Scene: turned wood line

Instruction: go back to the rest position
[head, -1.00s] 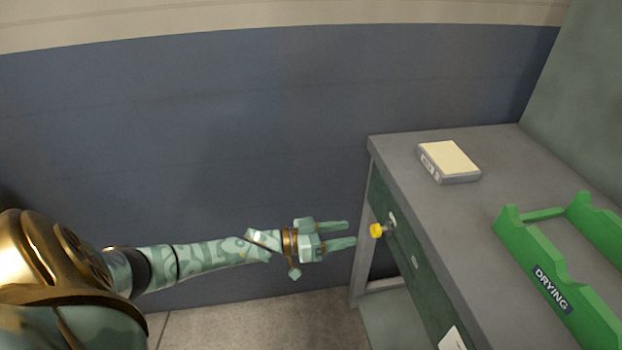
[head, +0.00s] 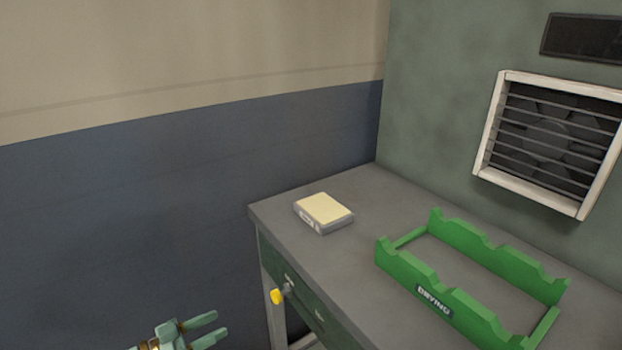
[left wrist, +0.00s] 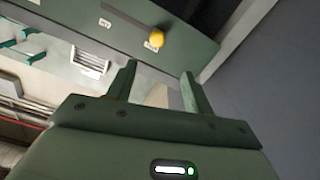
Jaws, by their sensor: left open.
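My left gripper (head: 205,331) is at the bottom of the head view, left of the table and clear of it. Its two fingers are apart with nothing between them. In the left wrist view the open fingers (left wrist: 160,88) point toward the green drawer front, with a gap before the yellow knob (left wrist: 157,37). The yellow knob also shows in the head view (head: 277,296), to the right of and above the gripper. My right gripper is not in view.
A grey table (head: 340,270) holds a cream-topped box (head: 323,210) and a green rack (head: 470,310) labelled DRYING. A white-framed vent (head: 487,130) is on the green wall. The space by the blue wall, left of the table, is clear.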

